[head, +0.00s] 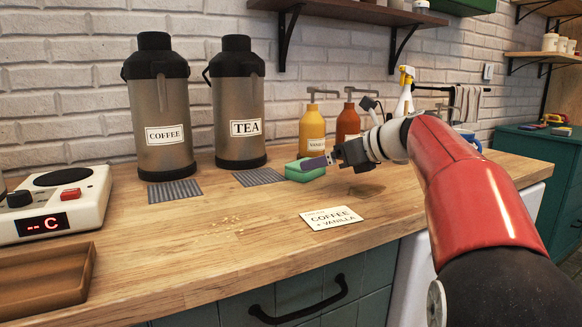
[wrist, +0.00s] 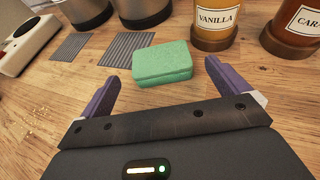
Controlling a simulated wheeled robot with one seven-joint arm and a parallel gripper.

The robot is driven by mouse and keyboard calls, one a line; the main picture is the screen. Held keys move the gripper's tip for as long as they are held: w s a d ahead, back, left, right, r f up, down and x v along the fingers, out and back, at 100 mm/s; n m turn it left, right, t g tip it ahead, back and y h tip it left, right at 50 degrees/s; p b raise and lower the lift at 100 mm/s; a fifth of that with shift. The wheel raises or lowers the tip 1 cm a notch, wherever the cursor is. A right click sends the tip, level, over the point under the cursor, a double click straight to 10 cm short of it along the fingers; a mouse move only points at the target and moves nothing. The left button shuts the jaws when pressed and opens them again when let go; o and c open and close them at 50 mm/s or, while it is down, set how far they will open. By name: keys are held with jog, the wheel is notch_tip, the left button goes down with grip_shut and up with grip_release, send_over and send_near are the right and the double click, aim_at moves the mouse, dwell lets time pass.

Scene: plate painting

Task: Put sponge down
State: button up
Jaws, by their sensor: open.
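The green sponge (head: 304,170) lies on the wooden counter in front of the yellow vanilla bottle. In the wrist view the sponge (wrist: 162,64) rests flat on the wood, just beyond my fingertips. My gripper (head: 316,163) is at the end of the red and black arm, low over the counter at the sponge's right. Its two purple fingers (wrist: 160,90) are spread wide, with bare wood between them and the sponge ahead of the gap. In the head view, one finger covers part of the sponge's right side.
Coffee (head: 162,105) and tea (head: 238,100) dispensers stand at the back, with striped mats before them. Vanilla (head: 312,130) and orange-brown (head: 347,122) pump bottles stand behind the sponge. A paper card (head: 332,219) lies in front. Crumbs (head: 232,221) lie on open counter.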

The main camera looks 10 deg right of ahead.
jog(key=x, duration=0.7)
jog(key=shift+s+f, duration=0.1)
jog(key=shift+d, duration=0.1)
jog(key=c, duration=0.9)
jog(key=shift+c, duration=0.2)
jog(key=shift+s+d+r+p, duration=0.1)
jog(key=shift+s+r+p, duration=0.3)
jog(key=shift+p, duration=0.3)
